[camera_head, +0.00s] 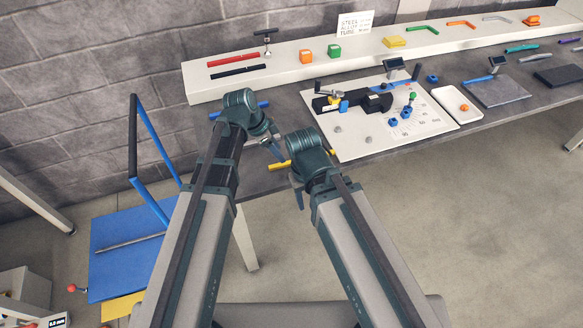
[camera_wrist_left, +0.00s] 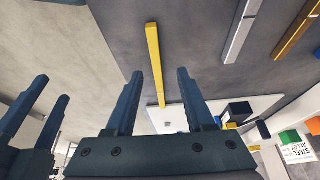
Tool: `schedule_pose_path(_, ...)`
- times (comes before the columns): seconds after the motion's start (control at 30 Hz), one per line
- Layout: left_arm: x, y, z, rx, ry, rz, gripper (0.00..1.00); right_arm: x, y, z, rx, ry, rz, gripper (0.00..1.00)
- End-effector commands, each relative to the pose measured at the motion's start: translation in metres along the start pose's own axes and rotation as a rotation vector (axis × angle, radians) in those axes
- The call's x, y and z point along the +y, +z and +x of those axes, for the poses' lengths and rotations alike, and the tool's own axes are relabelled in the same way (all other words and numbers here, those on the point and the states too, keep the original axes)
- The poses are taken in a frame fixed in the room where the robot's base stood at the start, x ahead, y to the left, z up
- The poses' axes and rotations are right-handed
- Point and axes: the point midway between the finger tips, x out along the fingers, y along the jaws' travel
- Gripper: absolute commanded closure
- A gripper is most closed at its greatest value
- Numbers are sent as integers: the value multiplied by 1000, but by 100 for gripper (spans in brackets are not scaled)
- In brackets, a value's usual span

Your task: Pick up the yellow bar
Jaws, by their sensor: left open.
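The yellow bar (camera_head: 279,166) lies on the grey table near its front edge, partly hidden by my arms in the head view. In the left wrist view the yellow bar (camera_wrist_left: 154,55) runs lengthwise away, its near part showing between my left fingers. My left gripper (camera_head: 276,150) is open and empty beside the bar; its two fingers (camera_wrist_left: 160,72) stand apart on either side of the bar in the picture. The bar looks to be beyond the fingertips. My right gripper (camera_head: 298,190) is close by, below the bar in the head view; its fingers (camera_wrist_left: 52,86) show apart.
A white board (camera_head: 350,148) with a dark fixture (camera_head: 345,104) stands right of the grippers. A blue bar (camera_head: 262,104) lies behind my left arm. A pale raised shelf (camera_head: 290,75) with colored blocks runs along the back. The floor in front of the table is clear.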

Motion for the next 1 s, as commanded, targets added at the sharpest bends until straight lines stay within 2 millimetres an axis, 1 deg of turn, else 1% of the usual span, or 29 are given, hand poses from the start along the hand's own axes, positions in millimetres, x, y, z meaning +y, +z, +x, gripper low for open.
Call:
schedule_pose_path(0.13, 0, 0, 1, 0, 0, 0, 46, 0, 0, 1, 0, 0, 0, 50)
schedule_pose_path(0.23, 1, 0, 7, 0, 0, 0, 46, -1, 0, 7, 0, 0, 0, 50)
schedule_pose_path(0.5, 6, -1, 42, 0, 0, 1, 46, -4, -2, 38, 0, 0, 0, 50)
schedule_pose_path(0.6, 6, -1, 51, 0, -1, 1, 46, -4, -3, 47, 0, 0, 0, 50)
schedule_pose_path(0.87, 6, -3, 51, 0, -1, 0, 46, -4, -3, 46, 0, 0, 0, 50)
schedule_pose_path(0.93, 6, -3, 51, 0, -1, 0, 55, -4, -3, 46, 0, 0, 0, 50)
schedule_pose_path(1.0, 6, -3, 51, 0, 0, 0, 68, -4, -3, 46, 0, 0, 0, 50)
